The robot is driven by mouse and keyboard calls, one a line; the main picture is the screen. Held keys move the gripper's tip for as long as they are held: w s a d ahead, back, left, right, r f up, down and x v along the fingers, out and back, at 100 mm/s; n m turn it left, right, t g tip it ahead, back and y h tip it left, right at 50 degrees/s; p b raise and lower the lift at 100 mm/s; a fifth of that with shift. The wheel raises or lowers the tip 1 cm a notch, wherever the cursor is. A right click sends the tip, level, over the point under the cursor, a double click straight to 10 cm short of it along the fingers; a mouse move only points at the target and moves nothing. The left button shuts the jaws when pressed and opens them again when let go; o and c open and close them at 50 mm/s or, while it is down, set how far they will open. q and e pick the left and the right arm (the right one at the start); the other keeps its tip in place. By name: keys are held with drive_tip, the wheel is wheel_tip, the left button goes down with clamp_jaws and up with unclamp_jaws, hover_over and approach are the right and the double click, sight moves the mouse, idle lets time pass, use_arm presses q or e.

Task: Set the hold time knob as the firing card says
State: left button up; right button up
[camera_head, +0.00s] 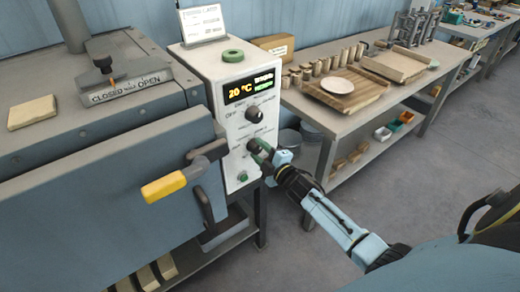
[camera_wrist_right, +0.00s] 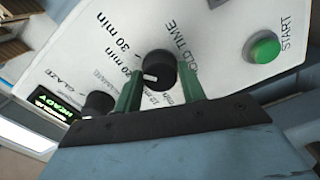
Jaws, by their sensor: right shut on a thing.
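The hold time knob (camera_wrist_right: 163,66) is black and round on the white control panel; it also shows in the head view (camera_head: 253,145). Its white mark points to the lower left in the wrist view, toward the 20 min and 12 min labels; I cannot tell the exact setting. My right gripper (camera_wrist_right: 161,76) has its green fingers on either side of this knob, shut on it. It also shows in the head view (camera_head: 262,152). The firing card (camera_head: 203,23) stands on top of the control box; its lines are too small to read. My left gripper is out of view.
Another black knob (camera_wrist_right: 97,104) sits beside the hold time knob, near the display (camera_head: 248,88) reading 20 °C. A green START button (camera_wrist_right: 264,48) is on the other side. The kiln's yellow-handled lever (camera_head: 164,187) juts out left of my gripper. A workbench (camera_head: 320,112) stands right.

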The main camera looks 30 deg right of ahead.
drive_tip(key=shift+m, duration=0.9)
drive_tip(key=o, duration=1)
drive_tip(key=shift+s+p, duration=0.1)
drive_tip(key=shift+p, duration=0.2)
drive_tip(key=s, duration=0.8)
drive_tip(key=s+d+p, duration=0.1)
drive_tip(key=s, duration=0.4)
drive_tip(key=shift+s, duration=0.1)
